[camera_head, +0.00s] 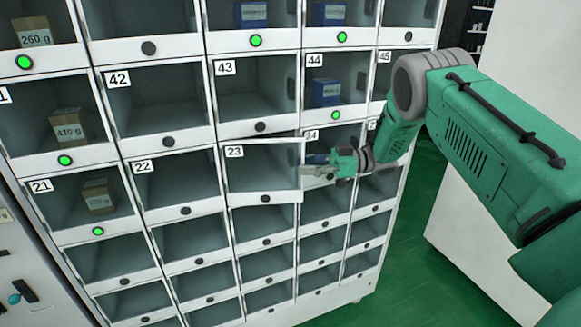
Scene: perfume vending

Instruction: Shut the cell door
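The cell door numbered 23 (263,172) stands partly open in the middle of the cabinet. Its right edge is swung out from the white frame, and its lower edge sits slightly forward of the cells beside it. My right gripper (318,171) is at the right edge of this door, in front of cell 24. Its fingertips are close to or touching the door edge; I cannot tell which. The fingers are small and partly blended with the door edge, so their opening is unclear. My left gripper is out of view.
The cabinet has rows of numbered cells with round buttons, some lit green. Boxes sit in several cells, such as a blue box (326,92) in cell 44 and a brown box (70,126) at left. Green floor (400,270) is clear at right, beside a white block (470,215).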

